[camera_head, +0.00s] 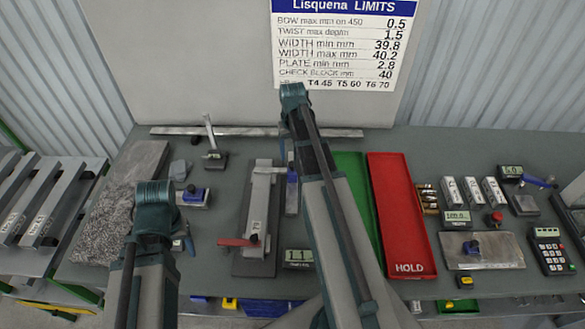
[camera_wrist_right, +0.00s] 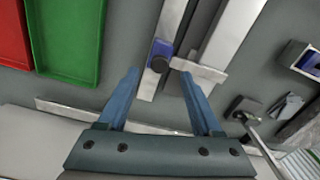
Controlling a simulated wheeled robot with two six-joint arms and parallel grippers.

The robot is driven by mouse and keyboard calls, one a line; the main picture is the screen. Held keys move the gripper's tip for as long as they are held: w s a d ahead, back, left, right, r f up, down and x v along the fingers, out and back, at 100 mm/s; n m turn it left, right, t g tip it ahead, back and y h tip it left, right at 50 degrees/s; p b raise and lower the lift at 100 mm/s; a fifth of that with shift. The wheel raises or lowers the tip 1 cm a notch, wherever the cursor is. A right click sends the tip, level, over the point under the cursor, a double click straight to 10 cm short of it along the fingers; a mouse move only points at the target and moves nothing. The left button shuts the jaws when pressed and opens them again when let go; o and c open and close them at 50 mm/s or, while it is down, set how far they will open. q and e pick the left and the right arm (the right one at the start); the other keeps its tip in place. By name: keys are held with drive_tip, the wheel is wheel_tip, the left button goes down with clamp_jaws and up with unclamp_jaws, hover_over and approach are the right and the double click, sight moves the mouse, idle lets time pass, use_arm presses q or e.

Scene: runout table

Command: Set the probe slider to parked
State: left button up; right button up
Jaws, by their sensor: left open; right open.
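A narrow metal rail with a blue knob, which looks like the probe slider (camera_head: 292,176), lies just left of the green tray, partly behind my right arm. In the right wrist view the blue knob (camera_wrist_right: 160,56) sits near the rail's end, just beyond and between my open fingertips. My right gripper (camera_wrist_right: 160,76) is empty; I cannot tell whether it touches the rail. No parked mark is readable.
A fixture (camera_head: 256,215) with a pale metal bar and red handle stands left of the slider. A display (camera_head: 299,257) is in front of it. The green tray (camera_head: 349,170) and red HOLD tray (camera_head: 400,215) lie to the right. A long straightedge (camera_head: 235,131) lies at the back.

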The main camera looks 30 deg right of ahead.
sight(292, 164)
wheel_tip(292, 164, down, 4)
drive_tip(key=b, duration=0.3)
drive_tip(key=shift+f, duration=0.2)
drive_tip(key=shift+r, duration=0.1)
drive_tip(key=shift+c, duration=0.3)
clamp_jaws()
idle(0.7)
